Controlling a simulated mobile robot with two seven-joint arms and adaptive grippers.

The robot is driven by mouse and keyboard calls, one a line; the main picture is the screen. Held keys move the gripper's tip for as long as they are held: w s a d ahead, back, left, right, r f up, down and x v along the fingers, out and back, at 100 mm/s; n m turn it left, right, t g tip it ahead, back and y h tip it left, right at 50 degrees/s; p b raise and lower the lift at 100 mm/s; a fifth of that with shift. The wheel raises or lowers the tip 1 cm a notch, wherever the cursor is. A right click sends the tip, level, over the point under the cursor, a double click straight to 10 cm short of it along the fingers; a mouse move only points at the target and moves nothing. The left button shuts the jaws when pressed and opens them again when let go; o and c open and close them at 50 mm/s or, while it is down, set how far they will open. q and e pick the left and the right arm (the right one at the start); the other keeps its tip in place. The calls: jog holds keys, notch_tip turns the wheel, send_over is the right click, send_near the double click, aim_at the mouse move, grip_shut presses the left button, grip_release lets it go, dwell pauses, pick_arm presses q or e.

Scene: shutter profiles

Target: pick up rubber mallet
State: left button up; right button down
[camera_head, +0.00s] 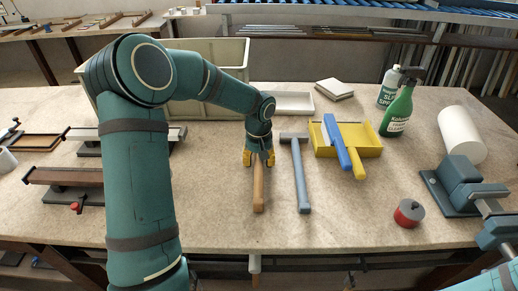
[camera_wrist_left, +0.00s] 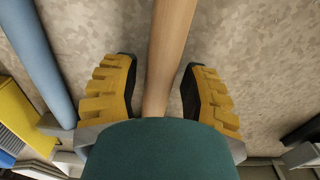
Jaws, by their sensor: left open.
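A tool with a wooden handle (camera_head: 258,190), likely the rubber mallet, lies on the worktable with its handle toward the front edge. Its head is hidden behind my left gripper. My left gripper (camera_head: 259,159) is open over the tool's far part. In the left wrist view the wooden handle (camera_wrist_left: 168,50) runs between the two open yellow-and-black fingers (camera_wrist_left: 160,90), with a gap on both sides. A grey-blue hammer (camera_head: 301,180) lies just to the right, and its handle (camera_wrist_left: 42,60) shows at the left of the wrist view. My right gripper is not in view.
A yellow dustpan (camera_head: 368,137) with a blue brush (camera_head: 336,142) lies right of the hammer. Green spray bottle (camera_head: 398,108), white roll (camera_head: 462,135), grey clamp device (camera_head: 458,178) and red-grey cylinder (camera_head: 409,212) stand further right. A beige crate (camera_head: 225,52) stands behind. The front middle is clear.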

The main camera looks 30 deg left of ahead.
pick_arm(q)
grip_shut()
jog(key=shift+r, duration=0.1)
